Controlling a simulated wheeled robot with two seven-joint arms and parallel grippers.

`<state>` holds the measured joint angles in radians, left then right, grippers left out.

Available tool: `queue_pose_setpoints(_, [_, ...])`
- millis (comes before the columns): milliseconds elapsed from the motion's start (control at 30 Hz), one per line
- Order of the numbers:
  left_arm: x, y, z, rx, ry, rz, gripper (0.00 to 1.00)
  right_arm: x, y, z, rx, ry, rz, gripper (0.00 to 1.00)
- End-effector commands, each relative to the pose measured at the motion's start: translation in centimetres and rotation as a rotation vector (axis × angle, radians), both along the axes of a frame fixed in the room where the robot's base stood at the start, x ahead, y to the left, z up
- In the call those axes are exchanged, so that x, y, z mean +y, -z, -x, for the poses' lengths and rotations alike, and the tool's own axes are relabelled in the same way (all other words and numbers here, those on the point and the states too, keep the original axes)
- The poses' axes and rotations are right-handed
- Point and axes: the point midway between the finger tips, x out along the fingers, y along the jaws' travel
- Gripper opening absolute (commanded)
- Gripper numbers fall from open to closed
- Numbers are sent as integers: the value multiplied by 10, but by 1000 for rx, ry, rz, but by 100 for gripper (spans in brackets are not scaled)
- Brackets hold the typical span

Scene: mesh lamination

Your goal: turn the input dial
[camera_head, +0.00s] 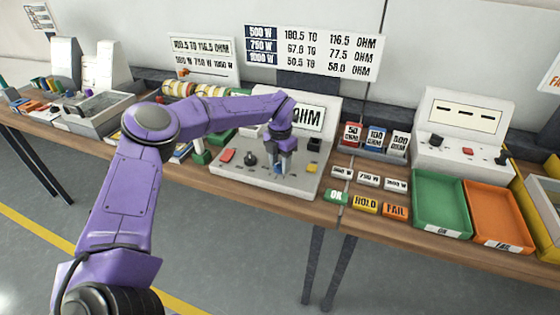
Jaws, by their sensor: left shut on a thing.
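A grey test console (235,172) stands on the wooden bench in the middle of the view, with a display panel reading OHM behind its sloped top. My left gripper (284,170) points down onto the console top, right of a black knob (250,160). It is shut on a small control there, taken as the input dial, which the fingers mostly hide. I cannot make out the dial's angle. My right gripper is not in view.
A red button (227,155) and a black block (314,144) are on the console. To the right are OK, HOLD and FAIL tags (365,205), a green tray (441,205) and an orange tray (498,216).

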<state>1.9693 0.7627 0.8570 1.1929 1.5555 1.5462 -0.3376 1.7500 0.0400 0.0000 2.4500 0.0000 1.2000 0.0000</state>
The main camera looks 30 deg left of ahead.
Motion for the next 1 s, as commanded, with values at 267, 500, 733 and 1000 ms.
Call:
queue_pose_setpoints(267, [0,-1,-1,-3,107,-1,13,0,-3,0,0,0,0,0])
queue_pose_setpoints(500, [1,-1,-1,-3,138,-1,13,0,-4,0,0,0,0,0])
queue_pose_setpoints(733, [1,-1,-1,-4,140,-1,13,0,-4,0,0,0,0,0])
queue_pose_setpoints(1000, [0,-1,-1,-3,139,-1,69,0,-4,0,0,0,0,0])
